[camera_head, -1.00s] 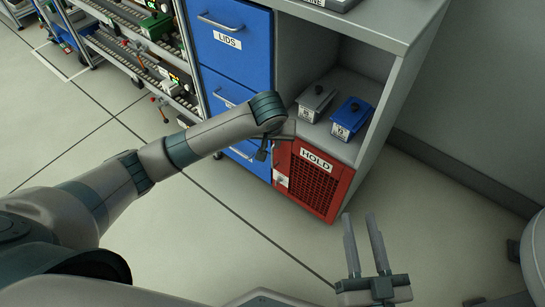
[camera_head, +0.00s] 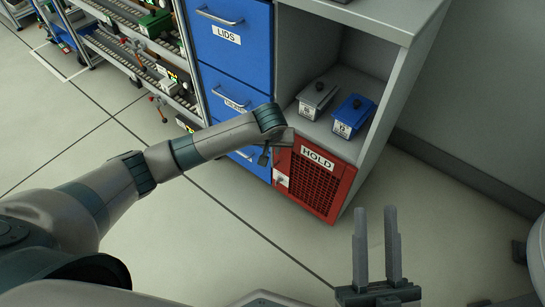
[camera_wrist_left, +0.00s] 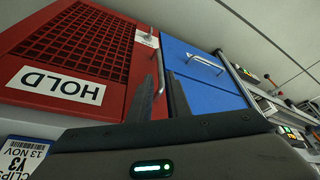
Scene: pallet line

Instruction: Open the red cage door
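The red cage door (camera_head: 313,184), labelled HOLD, is shut in the lower part of the grey cabinet. It has a dark mesh panel and a pale handle plate (camera_head: 282,180) at its left edge. In the left wrist view the door (camera_wrist_left: 75,45) fills the upper left, with the handle plate (camera_wrist_left: 146,38) near its edge. My left gripper (camera_wrist_left: 162,76) is open in front of that edge, and the silver handle bar shows between its fingertips. Contact cannot be told. My right gripper (camera_head: 376,208) is open and empty, low in the head view, apart from the door.
Blue drawers (camera_head: 232,45) with bar handles stand left of the door. A grey lidded box (camera_head: 318,100) and a blue lidded box (camera_head: 353,116) sit on the shelf above it. Conveyor racks (camera_head: 150,60) stand at the upper left. The floor (camera_head: 220,230) before the door is clear.

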